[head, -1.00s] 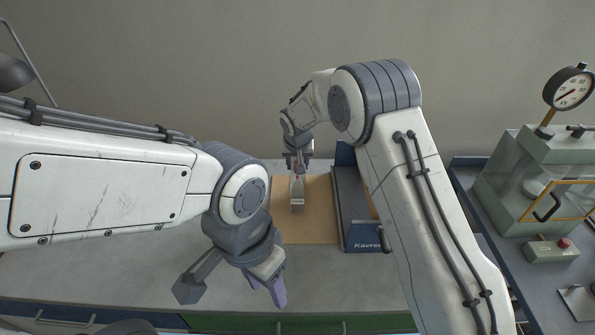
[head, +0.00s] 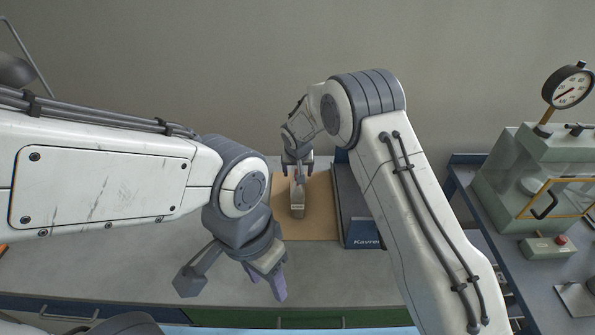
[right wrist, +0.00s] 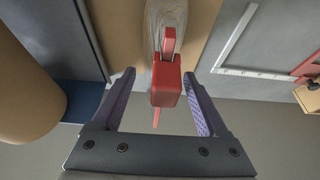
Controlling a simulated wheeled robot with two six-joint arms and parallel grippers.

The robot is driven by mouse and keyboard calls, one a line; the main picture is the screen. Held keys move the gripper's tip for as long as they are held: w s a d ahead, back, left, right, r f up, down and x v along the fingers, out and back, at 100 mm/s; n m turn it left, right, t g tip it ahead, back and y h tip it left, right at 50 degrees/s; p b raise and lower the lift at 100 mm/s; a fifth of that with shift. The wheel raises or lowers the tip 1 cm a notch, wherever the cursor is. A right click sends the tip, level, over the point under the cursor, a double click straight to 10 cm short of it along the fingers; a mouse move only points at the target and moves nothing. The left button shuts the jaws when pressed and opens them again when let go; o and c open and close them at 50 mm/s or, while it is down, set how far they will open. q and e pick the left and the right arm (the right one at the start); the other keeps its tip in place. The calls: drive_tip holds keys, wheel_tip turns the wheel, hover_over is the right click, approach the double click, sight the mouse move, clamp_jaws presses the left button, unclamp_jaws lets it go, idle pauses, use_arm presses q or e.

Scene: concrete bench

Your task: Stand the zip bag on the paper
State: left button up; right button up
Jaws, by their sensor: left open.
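The zip bag (head: 297,197) is a narrow grey pouch on the brown paper (head: 318,225), with a red part at its top. In the right wrist view, the red part (right wrist: 166,85) lies between the fingers, with a grey rounded body (right wrist: 165,14) beyond it. My right gripper (head: 298,172) is at the bag's top; its fingers (right wrist: 163,105) are spread, with a gap visible on each side of the red part. I cannot tell whether the bag is fully upright. My left gripper (head: 232,285) is open and empty above the bench front.
The bench left of the paper is mostly clear.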

drive_tip(key=shift+r, duration=0.2)
drive_tip(key=b+v, duration=0.2)
drive_tip(key=v, duration=0.8)
drive_tip(key=shift+s+r, duration=0.45)
drive_tip(key=shift+r, duration=0.35)
drive_tip(key=shift+s+a+r, duration=0.1)
drive_tip(key=shift+s+r, duration=0.1)
drive_tip(key=shift+s, duration=0.15)
drive_tip(key=s+r+n+g, duration=0.1)
drive_tip(key=s+r+n, duration=0.1)
drive_tip(key=s, duration=0.7)
drive_tip(key=s+r+n+g, duration=0.1)
drive_tip(key=s+r+n, duration=0.15)
drive_tip(key=s, duration=0.65)
drive_tip(key=s+d+n+g, duration=0.1)
drive_tip(key=s+d, duration=0.1)
drive_tip(key=s, duration=0.7)
drive_tip(key=s+d+n+g+y, duration=0.1)
drive_tip(key=s+d+n, duration=0.1)
drive_tip(key=s, duration=0.8)
drive_tip(key=shift+d+f, duration=0.35)
drive_tip(key=shift+d, duration=0.1)
